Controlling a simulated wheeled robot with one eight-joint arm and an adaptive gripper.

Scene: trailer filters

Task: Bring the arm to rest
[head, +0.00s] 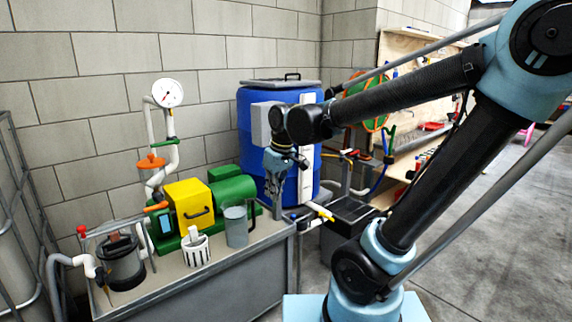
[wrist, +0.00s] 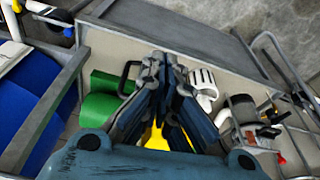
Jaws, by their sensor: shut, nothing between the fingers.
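My gripper (head: 275,200) points down at the right end of the grey trailer, in front of the blue barrel. In the wrist view my gripper (wrist: 164,62) has its fingers drawn together with nothing seen between them. My arm stretches from the right side of the head view, with the elbow high at the upper right and the forearm reaching left. Beneath and around the fingers in the wrist view are the yellow box (wrist: 155,138), the green motor (wrist: 100,104) and a white slotted basket (wrist: 204,84). I cannot tell the exact height above them.
The blue barrel (head: 318,150) stands behind the gripper. A wooden tool board (head: 405,55) is behind my arm. Floor at right is open.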

